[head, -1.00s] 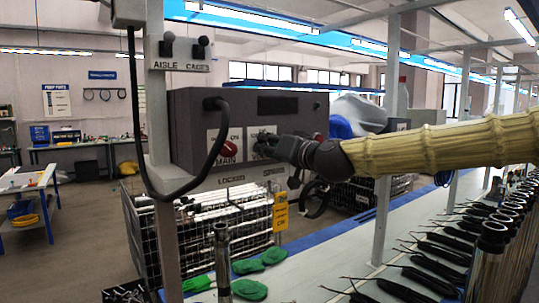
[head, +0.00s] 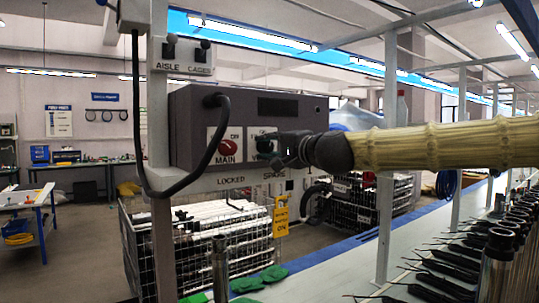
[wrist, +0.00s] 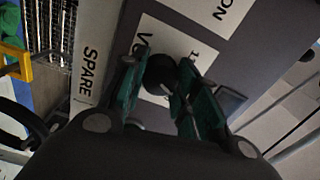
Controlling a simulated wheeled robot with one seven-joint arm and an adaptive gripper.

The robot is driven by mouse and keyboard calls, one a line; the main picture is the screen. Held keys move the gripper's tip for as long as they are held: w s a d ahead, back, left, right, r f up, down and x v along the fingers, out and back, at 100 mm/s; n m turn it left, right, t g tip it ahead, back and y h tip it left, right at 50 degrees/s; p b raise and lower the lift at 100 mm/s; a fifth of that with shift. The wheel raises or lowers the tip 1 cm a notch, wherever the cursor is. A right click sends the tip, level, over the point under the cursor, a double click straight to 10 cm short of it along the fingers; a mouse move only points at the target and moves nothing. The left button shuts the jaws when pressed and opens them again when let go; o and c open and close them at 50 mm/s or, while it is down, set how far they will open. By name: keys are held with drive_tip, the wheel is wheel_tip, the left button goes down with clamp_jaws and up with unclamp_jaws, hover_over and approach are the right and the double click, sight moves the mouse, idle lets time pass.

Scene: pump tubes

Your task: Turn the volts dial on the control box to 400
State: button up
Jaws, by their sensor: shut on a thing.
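The control box (head: 240,108) is a dark grey box on the post in the head view, with a red MAIN switch (head: 228,146) on its left. My gripper (head: 268,148) is at the white panel right of MAIN and covers most of it. In the wrist view the volts dial (wrist: 160,74) is a dark round knob on a white label (wrist: 182,40) with part of "VO" showing. My green-padded fingers (wrist: 158,88) are shut on the dial, one on each side. The dial's pointer and most of the scale are hidden, so I cannot tell its setting.
A black cable (head: 140,140) loops down left of the box. AISLE and CAGES switches (head: 187,50) sit above it. Wire cages with tubes (head: 215,230) stand below. A long bench (head: 350,262) with dark pump parts runs along the right.

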drive_tip(key=m+b, duration=0.1)
drive_tip(key=m, duration=0.2)
drive_tip(key=shift+d+m, duration=0.1)
drive_tip(key=shift+m, duration=0.2)
drive_tip(key=shift+b, duration=0.3)
drive_tip(key=o, duration=1)
drive_tip(key=shift+d, duration=0.1)
drive_tip(key=shift+o, duration=0.2)
drive_tip(key=shift+s, duration=0.1)
drive_tip(key=v, duration=1.1)
drive_tip(key=shift+s+d, duration=0.25)
drive_tip(key=shift+d, duration=0.05)
